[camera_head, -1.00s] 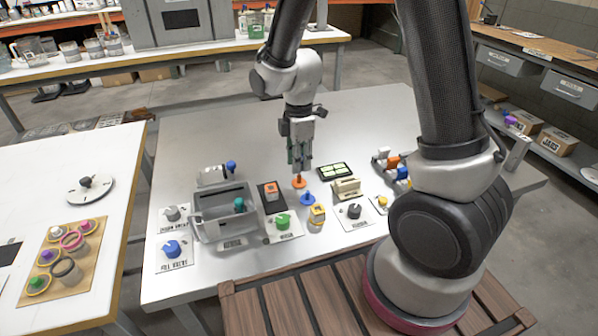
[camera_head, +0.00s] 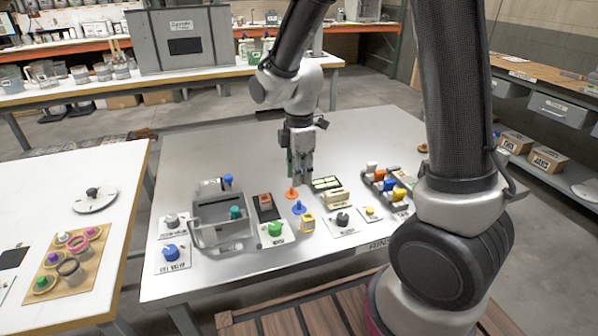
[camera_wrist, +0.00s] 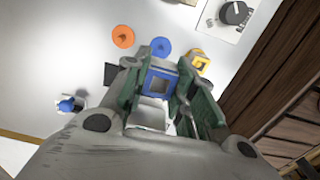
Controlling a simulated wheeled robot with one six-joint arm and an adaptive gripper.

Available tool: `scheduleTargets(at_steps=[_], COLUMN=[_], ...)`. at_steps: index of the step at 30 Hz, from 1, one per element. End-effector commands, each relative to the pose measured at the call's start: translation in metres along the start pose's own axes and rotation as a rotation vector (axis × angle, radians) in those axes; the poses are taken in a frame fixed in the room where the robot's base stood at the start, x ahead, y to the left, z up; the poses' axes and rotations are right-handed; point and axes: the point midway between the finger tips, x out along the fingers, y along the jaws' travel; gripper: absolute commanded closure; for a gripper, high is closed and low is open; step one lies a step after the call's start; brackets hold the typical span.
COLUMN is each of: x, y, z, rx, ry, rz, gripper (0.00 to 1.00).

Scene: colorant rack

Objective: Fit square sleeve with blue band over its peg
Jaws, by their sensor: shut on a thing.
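In the wrist view, my gripper (camera_wrist: 160,90) is shut on a square sleeve with a blue band (camera_wrist: 162,82), whose hollow opening faces the camera. In the head view, my gripper (camera_head: 300,178) is above the white table, just behind the pegs; the sleeve is hard to make out there. The blue peg (camera_head: 299,208) stands on a round blue base, also in the wrist view (camera_wrist: 161,47), apart from the sleeve. The orange peg (camera_head: 291,193) is just behind it.
A grey bin (camera_head: 222,233) and a green knob (camera_head: 275,228) are to the left. A beige block (camera_head: 336,197), a dark knob (camera_head: 343,219) and a rack of coloured pieces (camera_head: 388,186) are to the right. The table behind my gripper is clear.

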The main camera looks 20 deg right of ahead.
Motion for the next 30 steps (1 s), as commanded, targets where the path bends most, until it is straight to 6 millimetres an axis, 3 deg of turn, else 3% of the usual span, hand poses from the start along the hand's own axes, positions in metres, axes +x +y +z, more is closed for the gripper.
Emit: scheduleTargets(at_steps=[5, 21, 30], x=[0.006, 0.053, 0.058], y=[0.0, -0.001, -0.001], z=[0.0, 0.0, 0.0], rx=[0.0, 0.0, 0.0], ry=[-0.001, -0.001, 0.0], rz=[-0.001, -0.001, 0.001], gripper=[0.87, 0.87, 0.87])
